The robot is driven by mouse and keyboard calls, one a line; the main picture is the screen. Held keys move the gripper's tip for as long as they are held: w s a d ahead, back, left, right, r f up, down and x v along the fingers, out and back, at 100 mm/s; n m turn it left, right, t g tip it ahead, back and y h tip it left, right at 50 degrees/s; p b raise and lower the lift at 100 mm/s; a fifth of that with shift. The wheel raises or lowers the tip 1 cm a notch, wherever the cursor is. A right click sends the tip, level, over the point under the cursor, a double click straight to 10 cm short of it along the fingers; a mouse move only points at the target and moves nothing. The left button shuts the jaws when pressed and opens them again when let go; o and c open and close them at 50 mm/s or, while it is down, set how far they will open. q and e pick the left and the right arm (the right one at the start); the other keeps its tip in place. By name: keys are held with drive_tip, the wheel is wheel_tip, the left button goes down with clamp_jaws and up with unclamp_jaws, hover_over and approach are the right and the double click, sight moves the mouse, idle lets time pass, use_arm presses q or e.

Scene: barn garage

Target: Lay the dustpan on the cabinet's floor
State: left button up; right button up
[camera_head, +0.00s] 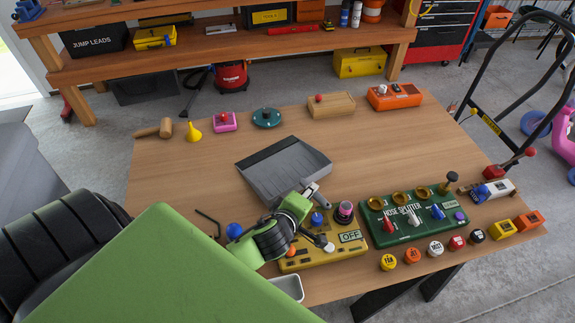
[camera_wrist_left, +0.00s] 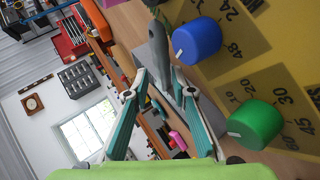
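The grey dustpan (camera_head: 285,168) lies on the wooden workbench in the head view, its wide pan toward the upper left and its handle toward the lower right. My left gripper (camera_head: 318,200) is low over the bench at the handle end. In the left wrist view, the teal fingers of the left gripper (camera_wrist_left: 161,70) are spread apart, and the grey handle (camera_wrist_left: 157,45) shows between their tips. I cannot tell whether either finger touches it. My right gripper is not in view. I cannot identify the cabinet in these frames.
The yellow timer box (camera_head: 330,250) and the green hose splitter (camera_head: 410,220) stand close to the left gripper. A mallet (camera_head: 153,129), a yellow funnel (camera_head: 193,132) and other small items line the bench's far side. Bench surface left of the dustpan is clear.

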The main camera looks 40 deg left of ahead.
use_arm(q)
drive_tip(key=shift+p+x, duration=0.4)
drive_tip(key=shift+x, duration=1.6)
drive_tip(key=shift+s+d, duration=0.1)
drive_tip(key=shift+d, duration=0.05)
clamp_jaws()
drive_tip(key=shift+r, duration=0.1)
